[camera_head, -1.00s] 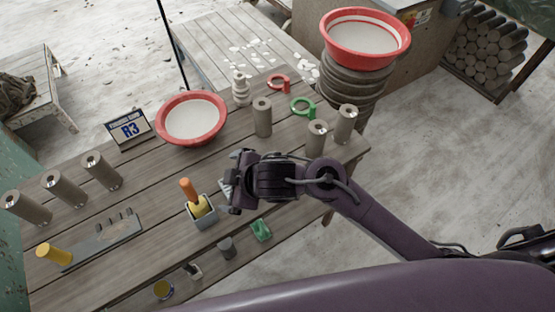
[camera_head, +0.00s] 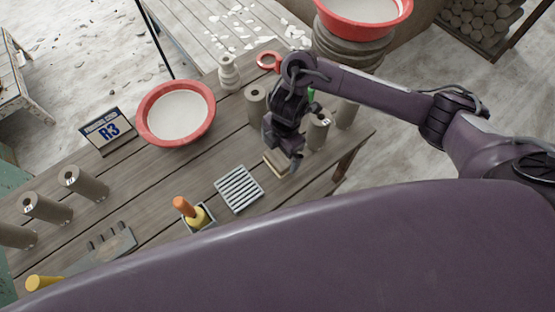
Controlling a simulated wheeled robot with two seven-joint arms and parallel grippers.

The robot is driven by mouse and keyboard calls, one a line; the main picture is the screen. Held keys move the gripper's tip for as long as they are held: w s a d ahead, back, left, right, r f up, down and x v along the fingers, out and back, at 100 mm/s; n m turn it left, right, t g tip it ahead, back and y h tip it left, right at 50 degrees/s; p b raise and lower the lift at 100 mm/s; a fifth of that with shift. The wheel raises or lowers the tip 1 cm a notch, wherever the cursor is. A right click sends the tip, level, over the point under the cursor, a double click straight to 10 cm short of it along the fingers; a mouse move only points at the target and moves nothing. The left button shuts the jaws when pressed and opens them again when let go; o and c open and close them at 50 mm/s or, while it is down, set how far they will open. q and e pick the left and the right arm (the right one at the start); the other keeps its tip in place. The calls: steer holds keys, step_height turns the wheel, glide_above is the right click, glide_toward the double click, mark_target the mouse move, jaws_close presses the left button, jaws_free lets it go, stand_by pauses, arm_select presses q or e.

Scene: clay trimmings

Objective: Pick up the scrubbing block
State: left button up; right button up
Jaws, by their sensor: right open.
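A small tan block (camera_head: 275,163), which looks like the scrubbing block, lies on the wooden table right of the slatted grey rack. My right gripper (camera_head: 282,158) points down over it, open, with its fingers around or just above the block's far part. The gripper hides part of the block, and I cannot tell whether the fingers touch it. My left gripper is not in view.
Grey clay cylinders (camera_head: 318,132) stand close right of the gripper.

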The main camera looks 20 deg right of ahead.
mark_target(278, 158)
steer(key=f, duration=0.4)
steer(key=shift+w+a+f, duration=0.1)
steer(key=shift+w+a, duration=0.05)
steer(key=shift+a, duration=0.05)
steer(key=shift+a+f, duration=0.1)
steer(key=shift+f, duration=0.15)
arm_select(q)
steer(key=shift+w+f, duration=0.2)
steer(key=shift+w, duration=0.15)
arm_select(e)
steer(key=c, duration=1)
steer(key=shift+c, duration=0.2)
